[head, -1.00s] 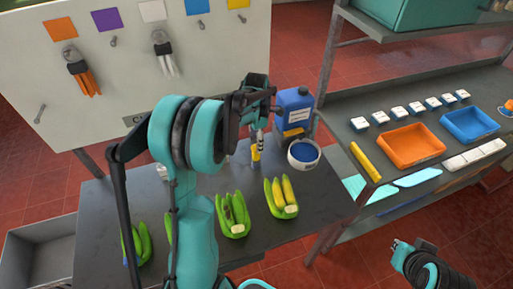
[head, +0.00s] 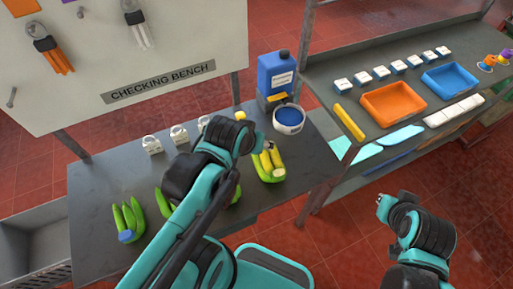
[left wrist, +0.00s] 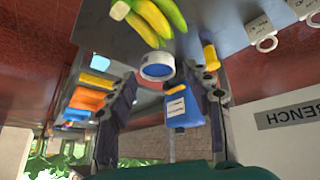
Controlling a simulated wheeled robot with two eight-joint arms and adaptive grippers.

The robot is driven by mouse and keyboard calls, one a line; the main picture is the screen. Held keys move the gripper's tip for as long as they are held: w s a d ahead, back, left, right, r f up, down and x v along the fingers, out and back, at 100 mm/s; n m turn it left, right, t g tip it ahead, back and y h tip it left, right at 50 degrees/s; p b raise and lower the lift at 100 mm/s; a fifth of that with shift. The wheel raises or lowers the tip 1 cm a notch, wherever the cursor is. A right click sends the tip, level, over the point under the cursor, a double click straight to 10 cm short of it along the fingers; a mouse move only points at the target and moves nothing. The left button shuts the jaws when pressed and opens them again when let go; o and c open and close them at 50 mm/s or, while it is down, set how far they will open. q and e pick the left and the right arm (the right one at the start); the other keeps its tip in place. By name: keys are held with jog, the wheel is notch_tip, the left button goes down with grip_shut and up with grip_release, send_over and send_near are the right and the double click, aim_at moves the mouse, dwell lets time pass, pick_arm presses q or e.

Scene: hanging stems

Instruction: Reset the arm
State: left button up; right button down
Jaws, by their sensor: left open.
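My left arm reaches over the dark bench (head: 100,190) from the bottom of the head view. Its gripper (head: 262,146) is near the right-hand banana bunch (head: 270,168), partly hidden by the wrist. In the left wrist view the two fingers stand apart with nothing held between them (left wrist: 168,88). Beyond them show a white bowl with blue contents (left wrist: 157,67) and a blue jug (left wrist: 183,108). Part of my right arm shows at lower right in the head view; I cannot make out its gripper.
More green bunches lie on the bench, one at left (head: 128,220) with a blue end. White ringed blocks (head: 152,145) stand behind them. The jug (head: 278,72) and bowl (head: 289,119) stand at the back right. The right shelf holds an orange tray (head: 394,104) and blue tray (head: 449,79).

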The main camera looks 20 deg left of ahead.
pick_arm(q)
jog(key=shift+s+d+f+m+t, duration=0.2)
jog(key=shift+s+m, duration=0.15)
jog(key=shift+m, duration=0.25)
jog(key=shift+s+d+f+m+t, duration=0.1)
jog(key=shift+s+d+f+m, duration=0.15)
jog(key=shift+m, duration=0.35)
notch_tip(320, 180, down, 8)
jog(key=b, duration=0.7)
jog(key=shift+r+b, duration=0.25)
jog(key=shift+b, duration=0.05)
